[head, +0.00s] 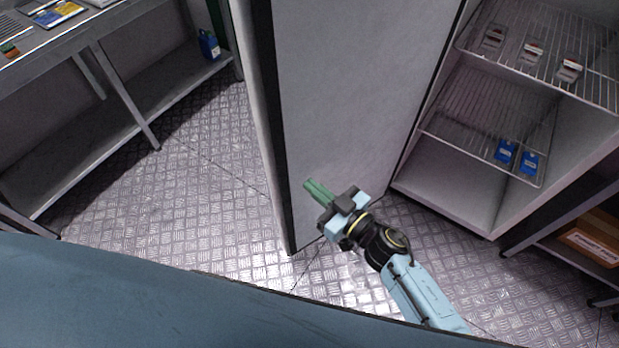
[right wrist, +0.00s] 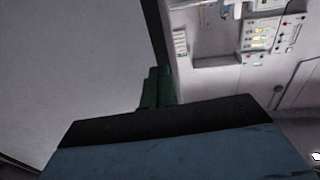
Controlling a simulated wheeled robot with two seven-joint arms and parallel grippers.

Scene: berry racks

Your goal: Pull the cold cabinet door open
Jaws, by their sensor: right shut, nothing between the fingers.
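The cold cabinet door (head: 345,90) stands swung wide open, its pale inner face towards the cabinet. The cabinet (head: 455,190) is open to the right, with wire shelves inside. My right gripper (head: 313,188) is shut and empty, its green fingers in front of the door's lower part near its free edge. Whether the fingers touch the door cannot be told. In the right wrist view the green fingers (right wrist: 158,88) are together, with a pale panel and its dark edge beside them. The door's handle is hidden. My left gripper is not in view.
Wire shelves (head: 480,128) in the cabinet hold blue packs (head: 505,152) and several small items. A steel bench (head: 110,125) stands at the left, with a blue container (head: 209,44) on its lower shelf. A cardboard box (head: 592,238) sits at the right. The metal floor (head: 215,165) between is clear.

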